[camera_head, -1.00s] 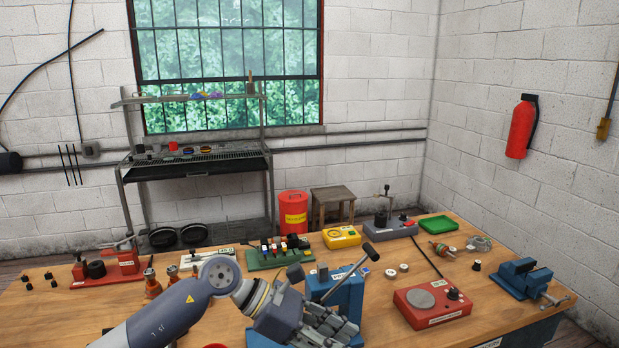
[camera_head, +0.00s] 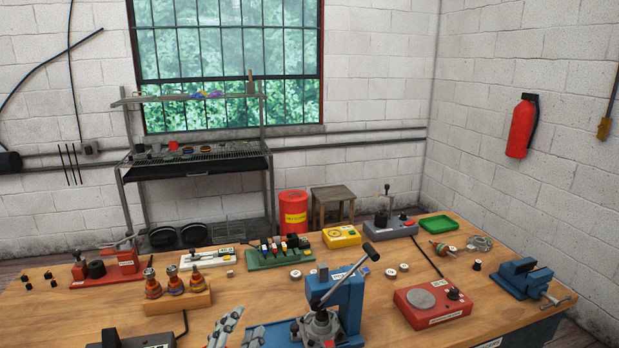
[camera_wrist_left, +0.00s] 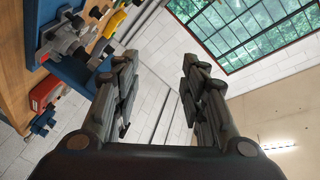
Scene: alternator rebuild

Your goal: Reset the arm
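My left gripper (camera_head: 240,328) shows only as grey fingers at the bottom edge of the head view, just left of the blue press (camera_head: 348,295). The rest of my left arm is out of that view. In the left wrist view my left gripper (camera_wrist_left: 158,85) has its two fingers well apart with nothing between them. Behind them are wall and window, and the blue press (camera_wrist_left: 45,20) is at the upper left. My right gripper is in neither view.
A wooden stand with copper-coloured parts (camera_head: 178,303) is left of my gripper. A red tester (camera_head: 433,305) and a blue vise (camera_head: 524,278) are on the right. A green tray (camera_head: 438,224) lies at the back. Bare tabletop (camera_head: 240,290) lies behind my gripper.

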